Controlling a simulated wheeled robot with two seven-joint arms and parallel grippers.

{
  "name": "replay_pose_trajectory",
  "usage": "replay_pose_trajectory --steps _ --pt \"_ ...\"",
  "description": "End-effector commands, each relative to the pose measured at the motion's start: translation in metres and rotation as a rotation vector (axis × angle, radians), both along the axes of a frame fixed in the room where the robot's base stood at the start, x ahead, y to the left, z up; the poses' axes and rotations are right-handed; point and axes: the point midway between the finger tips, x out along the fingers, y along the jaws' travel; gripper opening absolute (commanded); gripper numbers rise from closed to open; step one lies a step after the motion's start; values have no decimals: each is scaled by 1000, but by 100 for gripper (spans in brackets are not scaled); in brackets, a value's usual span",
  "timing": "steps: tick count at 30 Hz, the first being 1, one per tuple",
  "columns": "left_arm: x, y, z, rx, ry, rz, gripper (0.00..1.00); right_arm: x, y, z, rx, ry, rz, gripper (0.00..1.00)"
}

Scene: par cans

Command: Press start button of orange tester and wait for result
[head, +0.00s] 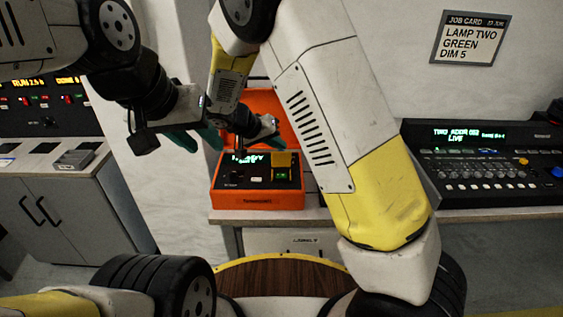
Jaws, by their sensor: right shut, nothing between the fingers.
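The orange tester (258,200) stands on the counter with its lid (270,98) raised behind it. Its dark panel has a small lit display, partly covered and too small to read surely. A yellow piece and a small green light (281,177) are at the panel's right side. My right gripper (270,134) is shut and empty, just above the back of the panel. I cannot tell whether it touches a button. My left gripper (194,141) is left of the tester, in the air, its teal fingers apart and empty.
A lighting console (486,170) with a lit screen is on the right counter. A job card (470,38) on the wall reads LAMP TWO GREEN DIM 5. A grey cabinet (60,205) and a panel with red lights (40,102) are at left. My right arm crosses the middle.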

Motion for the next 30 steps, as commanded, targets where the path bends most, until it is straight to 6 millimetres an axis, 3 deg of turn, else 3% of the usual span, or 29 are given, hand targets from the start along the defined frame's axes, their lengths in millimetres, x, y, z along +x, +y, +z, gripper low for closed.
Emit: replay_pose_trajectory --steps 15,21,30 --pt "0 0 0 0 0 0 36 0 0 -67 -2 3 1 0" --pt "0 0 0 0 0 0 36 0 0 -80 -1 2 1 0" --pt "0 0 0 0 0 0 36 0 0 -82 0 1 0 0"
